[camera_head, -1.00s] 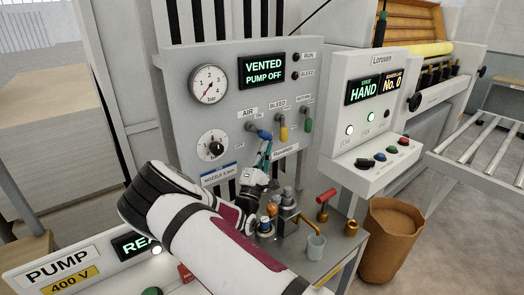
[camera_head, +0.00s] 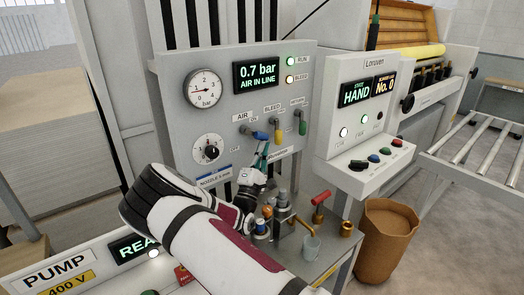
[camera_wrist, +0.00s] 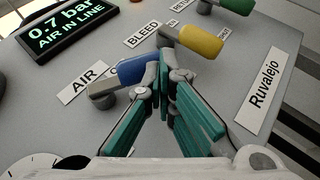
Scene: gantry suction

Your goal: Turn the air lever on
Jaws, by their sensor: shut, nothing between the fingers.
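The air lever has a blue handle (camera_head: 260,135) on the grey panel (camera_head: 228,105), under the AIR label. In the wrist view the blue handle (camera_wrist: 140,72) extends from its grey pivot towards the ON side. My gripper (camera_head: 264,151) is shut and empty just below the handle's free end. In the wrist view its teal fingertips (camera_wrist: 163,72) are together beside that end; whether they touch it I cannot tell. The panel display (camera_head: 256,75) reads 0.7 bar, AIR IN LINE.
The yellow bleed lever (camera_wrist: 195,39) is very close to my fingertips. The green return lever (camera_head: 303,128) is further right. Below are metal fittings and a red-handled valve (camera_head: 321,197) on a small bench. A control box (camera_head: 362,150) stands to the right.

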